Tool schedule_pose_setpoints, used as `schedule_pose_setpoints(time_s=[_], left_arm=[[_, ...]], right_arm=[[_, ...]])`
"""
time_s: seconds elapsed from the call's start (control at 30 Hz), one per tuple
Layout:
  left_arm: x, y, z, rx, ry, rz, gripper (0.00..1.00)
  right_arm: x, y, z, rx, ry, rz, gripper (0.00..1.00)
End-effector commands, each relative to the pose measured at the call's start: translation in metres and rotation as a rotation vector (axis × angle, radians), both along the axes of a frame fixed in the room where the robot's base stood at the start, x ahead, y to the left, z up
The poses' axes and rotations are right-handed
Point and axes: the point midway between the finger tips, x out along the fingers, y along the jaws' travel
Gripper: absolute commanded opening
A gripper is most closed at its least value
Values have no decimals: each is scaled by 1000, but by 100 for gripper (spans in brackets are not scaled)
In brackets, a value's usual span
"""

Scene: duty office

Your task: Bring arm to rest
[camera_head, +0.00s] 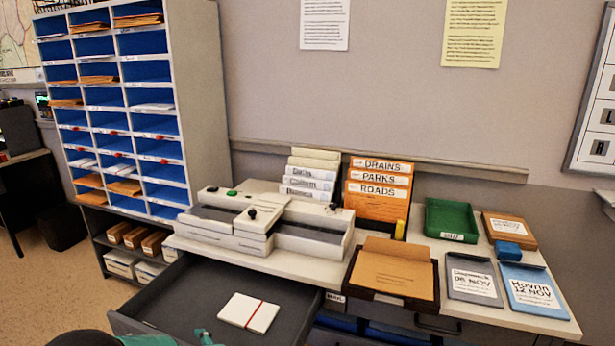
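Dark and teal parts that look like my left arm show at the bottom edge, left of centre. A small teal tip, probably of my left gripper (204,336), reaches over the front of the open grey drawer (185,292). Most of this gripper is cut off by the frame, so its opening and any grip are hidden. A white stack of paper or cards with a red band (249,312) lies in the drawer, just right of the teal tip and apparently apart from it. My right arm and gripper are not in view.
The desk holds a grey-white machine (265,222), an orange file rack (378,190), a brown tray (432,300) with a folder, a green tray (451,218) and dated clipboards (533,288). Blue pigeonholes (95,44) stand left. The drawer juts out in front.

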Motion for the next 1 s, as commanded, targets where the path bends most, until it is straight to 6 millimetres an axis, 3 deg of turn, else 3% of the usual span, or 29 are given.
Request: schedule_pose_setpoints(time_s=[0.27,0.37,0.47,0.6,0.7,0.8,0.93,0.97,1.0], left_arm=[[-72,48,-55,-133,222,230,42],[-120,57,-84,-272,308,399,42],[-187,54,-112,-472,374,676,42],[-286,17,-136,-774,355,1244,42],[-337,-26,-137,-931,225,1744,42],[-364,-69,-132,-999,-14,2266,42],[-367,-109,-129,-936,-478,2880,42],[-364,-115,-130,871,587,-2904,42],[-360,-122,-131,733,688,-2745,42]], right_arm=[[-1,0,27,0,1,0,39],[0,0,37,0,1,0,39],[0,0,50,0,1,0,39],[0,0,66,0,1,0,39],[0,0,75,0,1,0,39],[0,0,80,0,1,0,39],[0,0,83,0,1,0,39],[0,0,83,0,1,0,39],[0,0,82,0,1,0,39]])
